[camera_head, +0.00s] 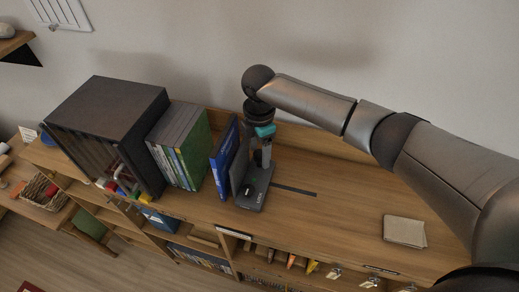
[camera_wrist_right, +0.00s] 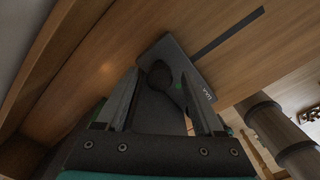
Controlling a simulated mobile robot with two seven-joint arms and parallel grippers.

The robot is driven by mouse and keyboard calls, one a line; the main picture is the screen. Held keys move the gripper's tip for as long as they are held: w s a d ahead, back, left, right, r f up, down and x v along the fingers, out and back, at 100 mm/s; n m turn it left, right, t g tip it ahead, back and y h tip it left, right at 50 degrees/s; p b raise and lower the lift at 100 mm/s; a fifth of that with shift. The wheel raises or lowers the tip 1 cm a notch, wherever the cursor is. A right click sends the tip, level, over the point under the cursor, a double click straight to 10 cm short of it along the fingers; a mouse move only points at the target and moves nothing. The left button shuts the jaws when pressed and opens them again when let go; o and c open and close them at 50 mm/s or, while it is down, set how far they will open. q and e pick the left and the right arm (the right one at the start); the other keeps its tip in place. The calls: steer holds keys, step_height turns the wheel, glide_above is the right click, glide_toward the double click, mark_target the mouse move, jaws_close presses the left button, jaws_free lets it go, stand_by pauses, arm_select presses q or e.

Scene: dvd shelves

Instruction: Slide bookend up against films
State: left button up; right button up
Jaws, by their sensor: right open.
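The bookend (camera_head: 257,190) is dark grey, with a flat base and an upright plate, on the wooden shelf top. Blue film cases (camera_head: 223,160) stand just left of its plate, leaning slightly; I cannot tell whether they touch it. Grey and green film cases (camera_head: 182,145) stand farther left, with a gap before the blue ones. My right gripper (camera_head: 265,152) points down over the bookend, partly hiding it. In the right wrist view, the open fingers (camera_wrist_right: 160,88) lie either side of the bookend's dark upper part, and its base (camera_wrist_right: 203,88) shows beyond. My left gripper is out of view.
A large black box (camera_head: 108,125) stands left of the films. A dark strip (camera_head: 294,190) marks the shelf top right of the bookend. A beige block (camera_head: 404,231) lies farther right. The wood between them is clear. A low back ledge (camera_head: 320,148) runs along the wall.

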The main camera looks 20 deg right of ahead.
step_height(320, 180, up, 15)
steer(key=shift+r, duration=0.15)
stand_by(0.4)
steer(key=shift+c, duration=0.3)
